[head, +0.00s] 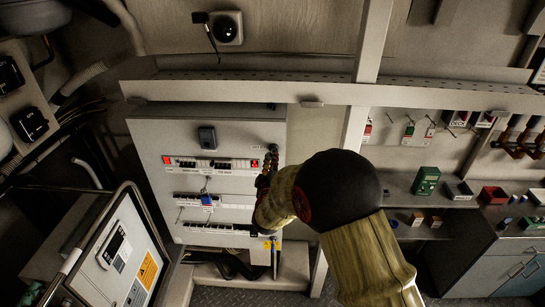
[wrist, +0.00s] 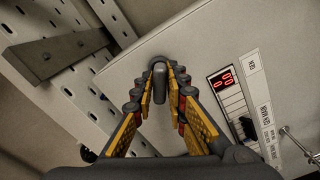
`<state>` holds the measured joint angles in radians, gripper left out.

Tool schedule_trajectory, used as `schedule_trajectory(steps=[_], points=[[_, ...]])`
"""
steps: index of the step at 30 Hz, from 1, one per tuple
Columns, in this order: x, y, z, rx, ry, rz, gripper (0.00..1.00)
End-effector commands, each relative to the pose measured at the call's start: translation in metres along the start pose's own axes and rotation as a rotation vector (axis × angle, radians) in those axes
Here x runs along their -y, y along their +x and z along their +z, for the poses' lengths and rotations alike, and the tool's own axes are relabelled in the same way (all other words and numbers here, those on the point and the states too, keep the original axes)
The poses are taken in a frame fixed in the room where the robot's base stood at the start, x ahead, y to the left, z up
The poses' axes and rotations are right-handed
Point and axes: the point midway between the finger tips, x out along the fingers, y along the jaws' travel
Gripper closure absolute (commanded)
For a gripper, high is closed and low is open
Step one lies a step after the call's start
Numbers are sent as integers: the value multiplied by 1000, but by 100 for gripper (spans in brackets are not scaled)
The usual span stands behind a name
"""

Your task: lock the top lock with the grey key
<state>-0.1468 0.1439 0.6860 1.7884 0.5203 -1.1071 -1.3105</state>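My gripper (head: 270,160) is at the upper right part of the pale cabinet door (head: 150,150) in the head view. In the wrist view its fingertips (wrist: 163,75) close in from both sides on an upright, rounded grey piece, which I take to be the grey key (wrist: 159,82). It stands between the tips, close to the pale panel (wrist: 205,55) behind. Its far end is hidden, so I cannot tell whether it sits in a lock. The top lock cannot be made out; the fingers cover that spot.
A red-lit display (wrist: 221,79) and a thin metal rod (wrist: 299,143) are right of the fingers. A perforated rail (wrist: 65,80) with a dark flat bar (wrist: 60,55) is at left.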

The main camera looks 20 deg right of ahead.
Motion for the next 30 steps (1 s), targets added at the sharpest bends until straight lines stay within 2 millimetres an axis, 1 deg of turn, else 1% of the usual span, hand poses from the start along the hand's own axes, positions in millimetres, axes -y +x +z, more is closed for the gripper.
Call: schedule_trajectory(steps=[3, 6, 15, 17, 24, 30], points=[[-1, 0, 0, 1, -106, -1, 86], [0, 0, 0, 0, -156, -1, 86], [0, 0, 0, 0, -169, 0, 86], [0, 0, 0, 0, -197, 0, 86], [-2, 0, -1, 0, -381, 1, 86], [-1, 0, 0, 0, -409, 0, 86]])
